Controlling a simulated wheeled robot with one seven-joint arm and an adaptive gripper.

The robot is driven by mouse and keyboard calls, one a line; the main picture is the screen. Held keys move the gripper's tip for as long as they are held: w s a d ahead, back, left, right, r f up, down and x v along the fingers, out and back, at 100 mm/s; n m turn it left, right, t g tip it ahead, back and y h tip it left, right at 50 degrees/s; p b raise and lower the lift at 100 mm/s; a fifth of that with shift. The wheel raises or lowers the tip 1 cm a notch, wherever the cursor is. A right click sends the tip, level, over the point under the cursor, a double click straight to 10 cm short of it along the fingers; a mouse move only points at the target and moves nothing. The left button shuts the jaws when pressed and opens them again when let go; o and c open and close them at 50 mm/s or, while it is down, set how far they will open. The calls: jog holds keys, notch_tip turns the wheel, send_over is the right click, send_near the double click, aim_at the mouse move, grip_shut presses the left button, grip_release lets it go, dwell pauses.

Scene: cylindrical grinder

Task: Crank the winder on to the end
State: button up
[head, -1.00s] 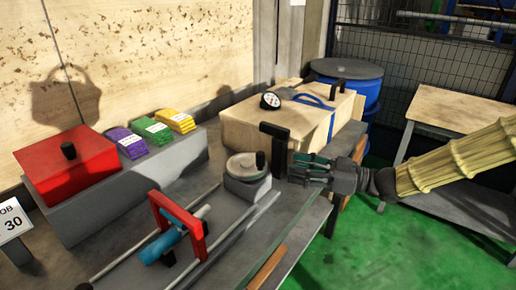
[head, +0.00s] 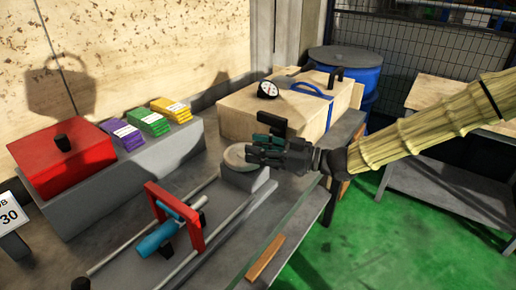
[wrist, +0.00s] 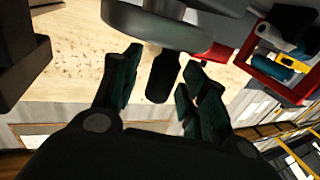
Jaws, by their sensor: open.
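The winder is a round grey disc (head: 236,157) on a grey block at the right end of the machine bed in the head view. It also shows at the top of the wrist view (wrist: 150,25). Its dark upright crank knob (wrist: 163,76) sits between my gripper's fingers in the wrist view. My gripper (wrist: 155,85) is open, with one finger on each side of the knob and gaps visible. In the head view my gripper (head: 255,152) covers the knob and the right part of the disc.
A red frame with a blue cylinder (head: 160,238) stands on the rails left of the winder. A wooden box (head: 240,118) with a dial gauge (head: 268,90) is close behind my gripper. A red box (head: 62,160) and coloured packs stand at the left.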

aim_at(239, 164)
jog(key=shift+a, duration=0.1)
grip_shut()
jog(key=shift+s+a+m+t+h+b, duration=0.1)
jog(key=shift+m+t+h+b, duration=0.25)
jog(key=shift+t+b, duration=0.3)
